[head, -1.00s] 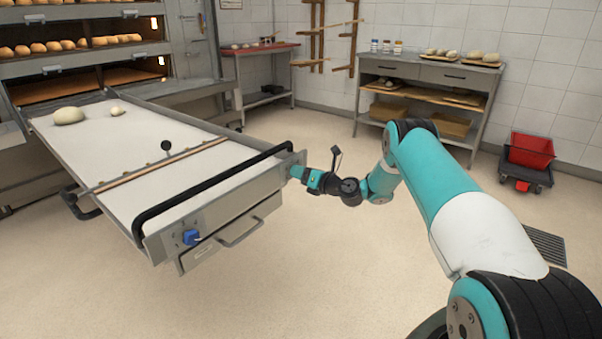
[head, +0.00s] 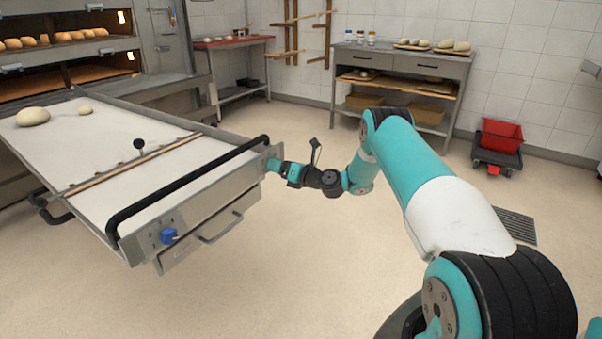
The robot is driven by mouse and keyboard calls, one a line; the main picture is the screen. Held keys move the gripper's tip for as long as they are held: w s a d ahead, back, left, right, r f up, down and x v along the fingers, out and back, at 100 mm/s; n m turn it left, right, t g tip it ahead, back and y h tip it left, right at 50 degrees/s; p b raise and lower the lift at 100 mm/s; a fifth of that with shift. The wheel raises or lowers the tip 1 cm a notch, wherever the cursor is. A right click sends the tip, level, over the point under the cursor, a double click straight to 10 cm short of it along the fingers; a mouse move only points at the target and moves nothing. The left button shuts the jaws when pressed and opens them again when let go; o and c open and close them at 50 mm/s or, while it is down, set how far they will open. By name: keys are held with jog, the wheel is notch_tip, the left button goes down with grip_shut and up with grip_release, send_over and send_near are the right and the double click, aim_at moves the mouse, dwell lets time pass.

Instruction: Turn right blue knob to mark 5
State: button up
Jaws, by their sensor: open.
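One blue knob (head: 169,236) shows near the left end of the grey front panel (head: 205,200) of the pulled-out loader. Marks around it are too small to read. The right blue knob cannot be made out; the end of my arm covers that part of the panel. My gripper (head: 274,166) is at the panel's right end, below the corner of the black handle bar (head: 190,182). It is open. Its fingers are small and partly hidden, so I cannot tell whether they are around a knob or touching the panel.
The loader's white bed (head: 100,150) carries two pale dough pieces (head: 33,116). A drawer handle (head: 220,228) sticks out under the panel. A worktable (head: 400,62) stands at the back wall, with a red crate (head: 500,135) on a dolly to its right. The floor before the loader is clear.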

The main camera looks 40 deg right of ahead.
jog(key=b+v, duration=1.6)
jog(key=b, duration=0.3)
jog(key=shift+s, duration=0.25)
jog(key=shift+d+r, duration=0.1)
